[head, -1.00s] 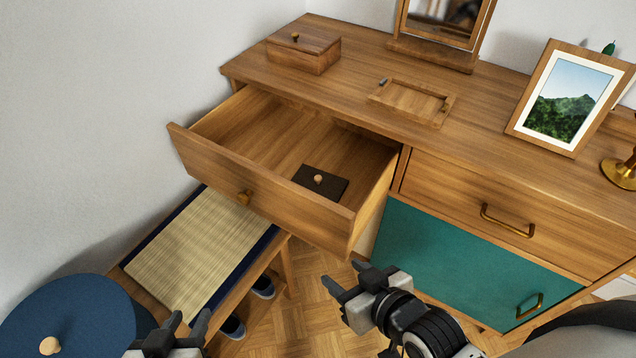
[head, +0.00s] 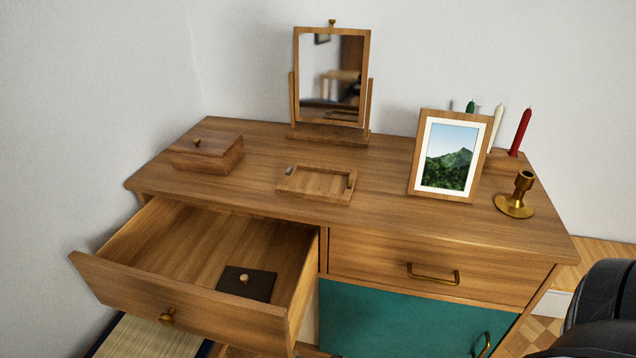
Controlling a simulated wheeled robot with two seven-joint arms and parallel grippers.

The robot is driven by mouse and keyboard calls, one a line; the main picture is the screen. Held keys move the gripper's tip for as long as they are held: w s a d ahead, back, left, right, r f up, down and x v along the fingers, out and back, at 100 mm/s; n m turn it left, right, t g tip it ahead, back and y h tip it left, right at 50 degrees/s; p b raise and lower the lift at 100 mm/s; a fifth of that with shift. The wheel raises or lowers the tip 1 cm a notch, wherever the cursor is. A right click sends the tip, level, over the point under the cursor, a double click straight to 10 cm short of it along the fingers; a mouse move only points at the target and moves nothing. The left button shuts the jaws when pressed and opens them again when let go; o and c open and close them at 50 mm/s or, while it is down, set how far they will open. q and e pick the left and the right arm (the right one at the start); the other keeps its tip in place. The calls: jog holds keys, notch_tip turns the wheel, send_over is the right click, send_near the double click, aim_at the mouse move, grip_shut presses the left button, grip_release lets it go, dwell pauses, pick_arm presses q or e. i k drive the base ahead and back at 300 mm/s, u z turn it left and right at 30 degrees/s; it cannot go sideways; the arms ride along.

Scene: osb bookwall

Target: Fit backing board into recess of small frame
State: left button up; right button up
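The backing board (head: 259,286) is a small dark panel with a round light wooden knob. It lies flat in the open top left drawer (head: 205,248), towards its front right. The small frame (head: 316,184) lies flat on top of the dresser, its shallow wooden recess facing up. A small grey piece sits at its left corner and a dark piece at its right edge. The recess looks empty. Neither of my grippers shows in the head view now.
On the dresser top (head: 385,223) stand a lidded wooden box (head: 207,153), a tilting mirror (head: 333,78), a landscape picture frame (head: 448,156), a brass candlestick (head: 515,197) and several candles (head: 520,132). The open drawer juts forward. A teal door (head: 405,322) is shut below the right drawer.

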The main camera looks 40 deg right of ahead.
aim_at(307, 181)
jog(key=u, duration=2.35)
jog(key=k, duration=1.15)
jog(key=z, duration=1.65)
jog(key=i, duration=1)
